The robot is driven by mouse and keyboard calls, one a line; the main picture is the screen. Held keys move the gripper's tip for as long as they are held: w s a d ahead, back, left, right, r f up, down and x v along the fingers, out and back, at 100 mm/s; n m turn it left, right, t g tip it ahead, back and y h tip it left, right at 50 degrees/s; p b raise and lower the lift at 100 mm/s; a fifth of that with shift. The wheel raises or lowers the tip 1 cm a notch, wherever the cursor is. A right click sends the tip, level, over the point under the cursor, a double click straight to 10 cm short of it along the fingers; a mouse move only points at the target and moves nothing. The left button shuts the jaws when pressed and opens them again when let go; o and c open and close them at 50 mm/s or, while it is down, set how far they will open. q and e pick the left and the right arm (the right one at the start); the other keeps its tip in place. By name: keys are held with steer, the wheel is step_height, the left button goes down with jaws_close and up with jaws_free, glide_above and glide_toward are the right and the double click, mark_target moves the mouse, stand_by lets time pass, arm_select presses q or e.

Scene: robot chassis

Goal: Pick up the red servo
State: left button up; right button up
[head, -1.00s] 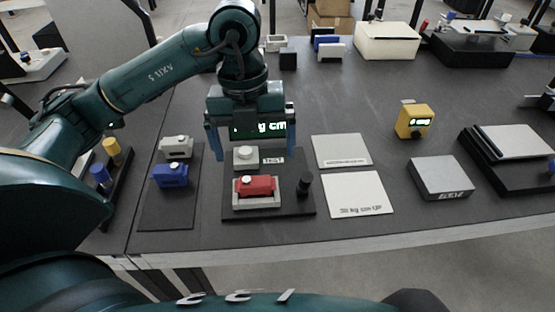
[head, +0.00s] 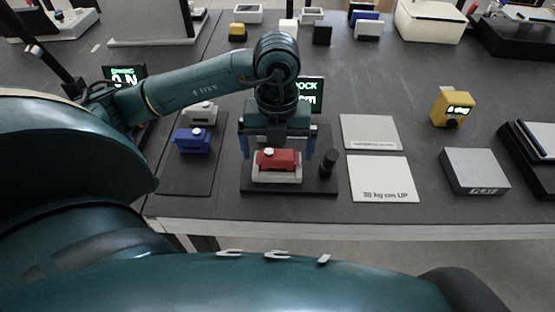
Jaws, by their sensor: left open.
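The red servo (head: 278,159) sits in a light grey cradle (head: 277,178) on a black test base on the table. My left gripper (head: 278,152) points down at it, with one blue-lined finger to the left of the servo and the other to its right. The fingers are wide apart and the jaws look empty. I cannot tell how far the fingertips are above or behind the servo. My right gripper is not in view.
A black knob post (head: 328,162) stands just right of the cradle. A blue servo (head: 193,140) and a white servo (head: 201,114) lie on a dark mat at left. White plates (head: 383,180), a grey block (head: 474,170) and a yellow meter (head: 452,106) are at right.

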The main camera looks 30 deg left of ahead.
arm_select(q)
steer(key=shift+f, duration=0.8)
steer(key=shift+c, duration=0.3)
steer(key=c, duration=1.1)
